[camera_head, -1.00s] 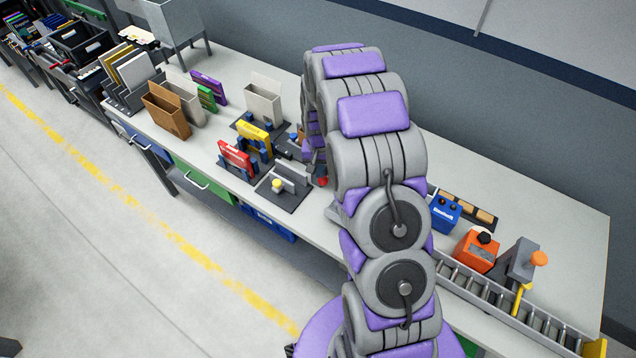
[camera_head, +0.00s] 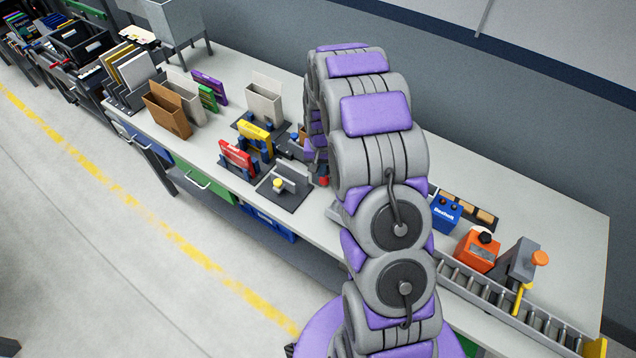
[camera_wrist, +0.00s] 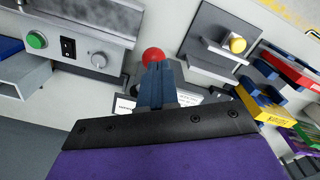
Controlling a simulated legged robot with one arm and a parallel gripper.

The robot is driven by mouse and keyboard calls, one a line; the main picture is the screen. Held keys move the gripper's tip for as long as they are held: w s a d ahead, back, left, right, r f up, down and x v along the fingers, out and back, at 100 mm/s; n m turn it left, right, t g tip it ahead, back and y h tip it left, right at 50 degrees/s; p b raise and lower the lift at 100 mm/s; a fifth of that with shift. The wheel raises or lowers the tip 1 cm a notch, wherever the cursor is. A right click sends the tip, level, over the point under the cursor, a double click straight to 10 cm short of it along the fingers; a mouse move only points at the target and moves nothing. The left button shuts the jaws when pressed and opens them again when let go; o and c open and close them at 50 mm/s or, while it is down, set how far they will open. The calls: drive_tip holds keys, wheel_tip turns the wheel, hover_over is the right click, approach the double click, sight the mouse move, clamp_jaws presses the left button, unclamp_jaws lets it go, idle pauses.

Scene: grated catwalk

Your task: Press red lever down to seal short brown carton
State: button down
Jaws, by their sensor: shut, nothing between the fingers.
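The lever's red ball knob (camera_wrist: 153,56) shows in the wrist view just beyond my fingertips. I cannot tell whether they touch it. A small red part (camera_head: 323,181) beside my arm in the head view looks like the same knob. My gripper (camera_wrist: 156,72) is shut and empty, its blue fingers side by side, over a dark base with a white label. In the head view my arm mostly hides this spot. A small brown patch (camera_head: 303,132) beside my arm may be the short brown carton; most of it is hidden. A taller open brown box (camera_head: 167,112) stands farther left.
A plate with a yellow knob (camera_head: 278,184), a red item (camera_head: 236,158) and a yellow item (camera_head: 255,138) in blue holders stand close by. A control panel with a green button (camera_wrist: 36,39) is near my gripper. A roller conveyor (camera_head: 500,300) runs at right.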

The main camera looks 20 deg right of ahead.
sight(324, 182)
drive_tip(key=shift+d, duration=0.95)
drive_tip(key=shift+a+f, duration=0.25)
drive_tip(key=shift+a, duration=0.4)
drive_tip(key=shift+a+f, duration=0.15)
drive_tip(key=shift+f, duration=0.1)
drive_tip(key=shift+d+f+b, duration=0.35)
drive_tip(key=shift+d+f, duration=0.3)
drive_tip(key=shift+f, duration=0.1)
drive_tip(key=shift+a+f, duration=0.4)
drive_tip(key=shift+f, duration=0.2)
drive_tip(key=shift+d+f+b, duration=0.15)
drive_tip(key=shift+f+b, duration=0.45)
drive_tip(key=shift+f, duration=1.25)
